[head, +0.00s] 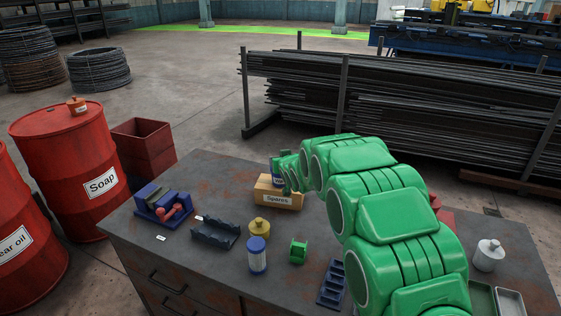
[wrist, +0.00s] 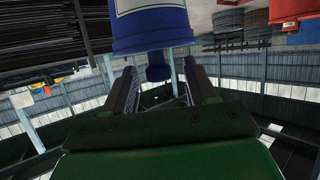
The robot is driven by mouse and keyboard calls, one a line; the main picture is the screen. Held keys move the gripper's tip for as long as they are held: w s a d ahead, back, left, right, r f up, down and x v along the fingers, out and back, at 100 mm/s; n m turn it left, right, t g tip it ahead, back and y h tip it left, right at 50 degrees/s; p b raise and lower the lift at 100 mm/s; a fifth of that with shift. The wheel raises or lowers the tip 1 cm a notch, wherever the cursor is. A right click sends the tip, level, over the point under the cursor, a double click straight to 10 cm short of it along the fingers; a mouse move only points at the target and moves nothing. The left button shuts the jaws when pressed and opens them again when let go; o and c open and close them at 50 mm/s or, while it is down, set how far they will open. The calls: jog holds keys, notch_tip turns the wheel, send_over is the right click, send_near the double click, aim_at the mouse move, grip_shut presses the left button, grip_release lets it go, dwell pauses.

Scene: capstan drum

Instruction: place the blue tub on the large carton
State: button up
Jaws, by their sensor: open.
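The blue tub (head: 277,181) with a pale label stands on the carton marked Spares (head: 268,198), partly hidden behind my green arm. In the wrist view the blue tub (wrist: 152,33) appears upside down, its knob hanging toward my gripper (wrist: 160,82). My gripper is open, with one finger on each side of the knob and visible gaps between. The head view hides my fingertips behind the arm. I cannot tell whether the tub's base rests fully on the carton.
A white canister (head: 489,254) stands at right. Red drums (head: 70,150) stand left.

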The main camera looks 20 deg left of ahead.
jog(key=shift+s+d+r, duration=0.2)
jog(key=shift+s+r, duration=0.05)
jog(key=shift+r, duration=0.05)
jog(key=v, duration=0.2)
jog(key=shift+s+d, duration=0.2)
jog(key=v, duration=0.8)
jog(key=shift+d, duration=0.1)
